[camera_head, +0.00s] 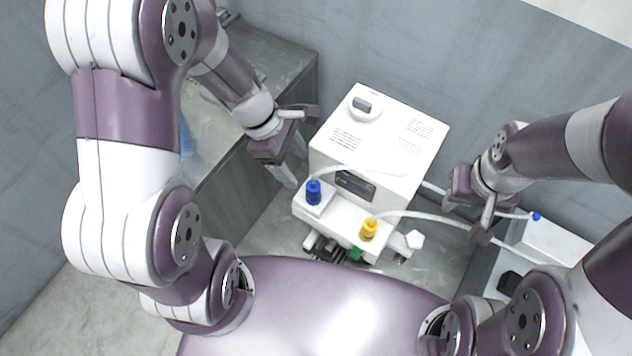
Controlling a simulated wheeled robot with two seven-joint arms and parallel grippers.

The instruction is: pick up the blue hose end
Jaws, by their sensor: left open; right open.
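A blue hose end (536,217) lies at the right, by the white box on the right-hand surface. A pale hose (508,215) runs from it leftward, passing behind my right gripper toward the white machine. A blue connector (313,191) stands upright on the front ledge of the white machine (385,135), with a pale hose at its top. My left gripper (293,163) is open and empty, left of the machine and above the blue connector in the picture. My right gripper (484,217) is open, left of the blue hose end. Its fingers overlap the hoses in view; contact cannot be told.
A yellow connector (369,229) stands on the same ledge, its hose (425,216) running right past my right gripper. A white box (560,244) lies at the right. A grey counter (265,55) stands left of the machine. Grey walls are behind.

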